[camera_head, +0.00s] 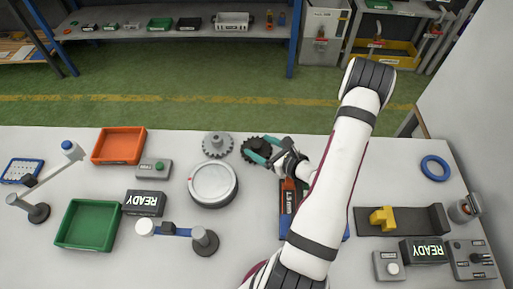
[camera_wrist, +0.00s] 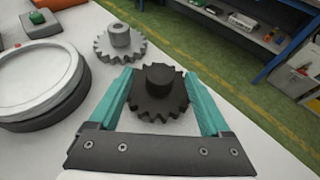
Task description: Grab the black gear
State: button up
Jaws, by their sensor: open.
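The black gear (camera_head: 257,150) lies on the white table near its back edge. In the wrist view the black gear (camera_wrist: 160,95) has a raised round hub. My gripper (camera_head: 262,150) has its teal fingers apart, one on each side of the gear. In the wrist view my gripper (camera_wrist: 163,100) is open around the gear, with the fingertips beside its toothed rim. I cannot tell whether either finger touches the teeth. The gear's near edge is close to the dark gripper bar.
A grey gear (camera_head: 217,145) stands just left of the black gear. A round white turntable (camera_head: 213,184) is at the front left of it. An orange tray (camera_head: 119,145) and a green tray (camera_head: 88,224) are further left. The table's back edge is close behind the gears.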

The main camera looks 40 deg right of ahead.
grip_shut()
dwell(0.4)
jog(key=shift+r, duration=0.1)
